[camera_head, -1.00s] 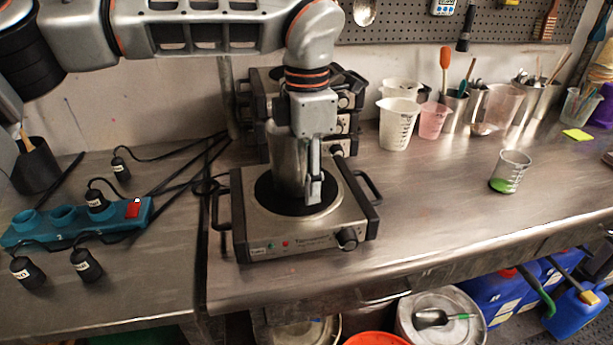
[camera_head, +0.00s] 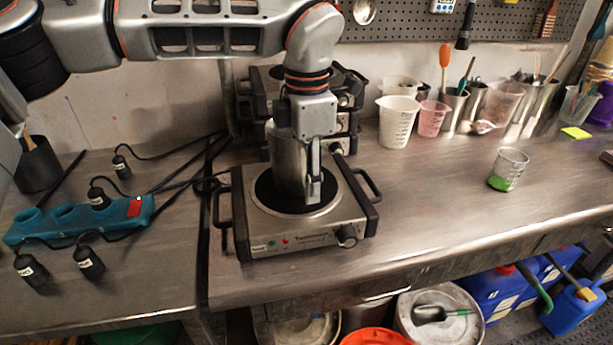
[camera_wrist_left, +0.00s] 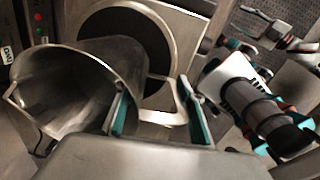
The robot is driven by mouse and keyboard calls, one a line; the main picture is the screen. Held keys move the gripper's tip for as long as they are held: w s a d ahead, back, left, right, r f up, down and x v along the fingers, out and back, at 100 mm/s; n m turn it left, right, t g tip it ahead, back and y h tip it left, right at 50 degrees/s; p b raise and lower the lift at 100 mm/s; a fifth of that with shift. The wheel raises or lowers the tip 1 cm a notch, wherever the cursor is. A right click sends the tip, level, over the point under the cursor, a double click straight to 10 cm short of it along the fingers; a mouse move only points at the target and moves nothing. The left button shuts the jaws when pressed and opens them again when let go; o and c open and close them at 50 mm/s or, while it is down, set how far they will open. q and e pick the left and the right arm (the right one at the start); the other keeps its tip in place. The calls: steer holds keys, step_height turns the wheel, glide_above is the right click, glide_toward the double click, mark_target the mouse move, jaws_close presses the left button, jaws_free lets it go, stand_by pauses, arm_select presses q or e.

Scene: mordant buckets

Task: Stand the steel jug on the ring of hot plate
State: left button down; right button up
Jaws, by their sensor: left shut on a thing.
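The steel jug (camera_head: 289,168) is upright over the dark round ring (camera_head: 262,190) of the hot plate (camera_head: 290,240). Its base looks to be within the ring; I cannot tell whether it touches. My left gripper (camera_head: 315,188) comes down from above and is shut on the jug at its right side. In the left wrist view the jug (camera_wrist_left: 75,85) shows its open mouth, and the left gripper's fingers (camera_wrist_left: 160,112) are around its handle. Part of the ring (camera_wrist_left: 130,35) shows behind the jug.
More hot plates (camera_head: 345,90) are stacked behind. A teal power strip (camera_head: 75,222) with cables and black plugs lies to the left. A beaker with green liquid (camera_head: 508,170) stands to the right, and white and pink jugs stand at the back.

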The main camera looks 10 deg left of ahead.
arm_select(q)
steer(key=shift+r, duration=0.1)
steer(key=c, duration=1.4)
jaws_free()
steer(key=shift+o, duration=0.8)
step_height(320, 180, up, 12)
steer(key=shift+s, duration=0.1)
